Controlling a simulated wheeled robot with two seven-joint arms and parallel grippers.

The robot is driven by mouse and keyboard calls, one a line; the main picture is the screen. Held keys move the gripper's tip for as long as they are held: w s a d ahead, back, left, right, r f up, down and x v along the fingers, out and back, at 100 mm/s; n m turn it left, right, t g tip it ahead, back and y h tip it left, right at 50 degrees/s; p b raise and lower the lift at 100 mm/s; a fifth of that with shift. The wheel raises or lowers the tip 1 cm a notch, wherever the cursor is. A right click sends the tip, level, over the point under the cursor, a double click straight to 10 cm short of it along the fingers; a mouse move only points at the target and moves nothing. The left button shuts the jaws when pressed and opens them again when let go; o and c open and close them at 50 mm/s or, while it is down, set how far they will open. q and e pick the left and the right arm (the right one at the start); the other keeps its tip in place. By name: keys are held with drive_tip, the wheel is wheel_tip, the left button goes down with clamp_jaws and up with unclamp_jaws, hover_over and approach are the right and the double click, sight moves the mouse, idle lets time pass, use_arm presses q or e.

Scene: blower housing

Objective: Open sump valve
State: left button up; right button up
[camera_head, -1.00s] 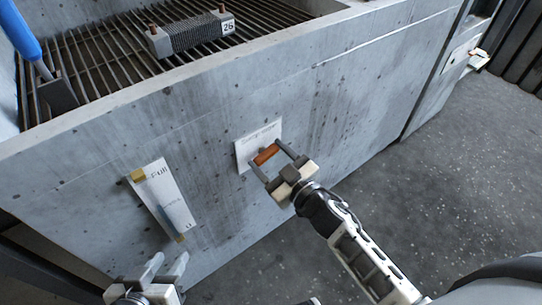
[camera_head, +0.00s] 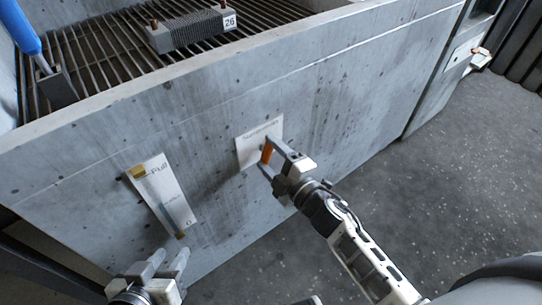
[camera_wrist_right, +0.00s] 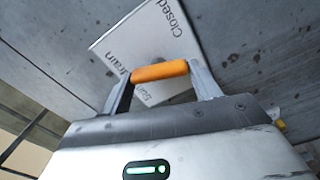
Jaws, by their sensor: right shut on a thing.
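The sump valve's orange handle (camera_head: 267,153) sits in front of a white label plate (camera_head: 262,132) on the grey wall of the housing. In the head view the handle stands nearly upright. My right gripper (camera_head: 272,155) is shut on the handle. In the right wrist view the orange handle (camera_wrist_right: 160,71) spans between the two fingers, and the label plate (camera_wrist_right: 140,42) behind it reads "Closed" and part of "drain". The valve's stem is mostly hidden. My left gripper (camera_head: 168,262) is at the bottom left, its fingers apart and empty, clear of the wall.
A tilted white level gauge (camera_head: 164,195) marked "Full" and "0" is on the wall to the left. Above the wall are a dark grating (camera_head: 105,50), a finned block (camera_head: 190,32) labelled 26 and a blue-handled tool (camera_head: 20,30). The floor at right is clear.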

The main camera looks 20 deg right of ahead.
drive_tip(key=shift+f+n, duration=0.15)
drive_tip(key=shift+n, duration=0.95)
drive_tip(key=shift+n+b, duration=0.3)
drive_tip(key=shift+n, duration=0.2)
use_arm(q)
drive_tip(key=shift+d+f, duration=0.3)
drive_tip(key=shift+f, duration=0.6)
drive_tip(key=shift+w, duration=0.1)
use_arm(e)
drive_tip(key=shift+n, duration=0.4)
drive_tip(key=o, duration=1)
use_arm(q)
drive_tip(key=shift+f, duration=0.1)
drive_tip(key=shift+s+a+r, duration=0.15)
drive_tip(key=shift+s+r, duration=0.05)
use_arm(e)
drive_tip(key=v, duration=1.6)
